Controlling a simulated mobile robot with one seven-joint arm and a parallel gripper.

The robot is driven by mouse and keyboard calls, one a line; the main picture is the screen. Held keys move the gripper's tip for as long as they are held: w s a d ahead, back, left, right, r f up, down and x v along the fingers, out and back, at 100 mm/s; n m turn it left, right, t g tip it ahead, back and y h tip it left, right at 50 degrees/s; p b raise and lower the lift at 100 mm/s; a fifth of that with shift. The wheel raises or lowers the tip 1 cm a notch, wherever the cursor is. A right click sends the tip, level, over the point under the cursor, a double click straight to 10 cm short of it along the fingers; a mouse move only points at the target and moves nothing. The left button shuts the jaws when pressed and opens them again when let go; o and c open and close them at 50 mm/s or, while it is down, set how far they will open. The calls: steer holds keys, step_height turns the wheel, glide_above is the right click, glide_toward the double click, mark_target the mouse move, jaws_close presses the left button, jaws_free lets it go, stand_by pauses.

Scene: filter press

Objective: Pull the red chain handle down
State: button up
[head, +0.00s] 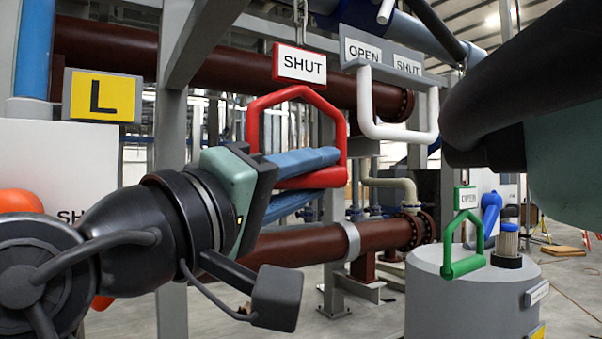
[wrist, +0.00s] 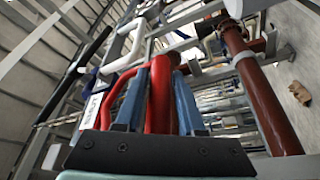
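The red chain handle (head: 253,123) is a thick red loop with a peaked top, hanging under a red-framed SHUT sign (head: 301,65) in the head view. My gripper (head: 315,179) reaches in from the left, its blue fingers above and below the handle's lower bar. In the wrist view the red bar (wrist: 161,98) fills the space between the two fingers (wrist: 160,75), which look closed on it. The exact contact faces are hidden.
A white handle (head: 398,134) hangs to the right under OPEN and SHUT signs. A green handle (head: 463,262) hangs lower right before a grey drum (head: 450,305). A dark red pipe (head: 300,246) runs behind and below my gripper. A grey post (head: 172,145) stands behind my wrist.

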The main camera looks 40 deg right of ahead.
jaws_close()
stand_by(1.1)
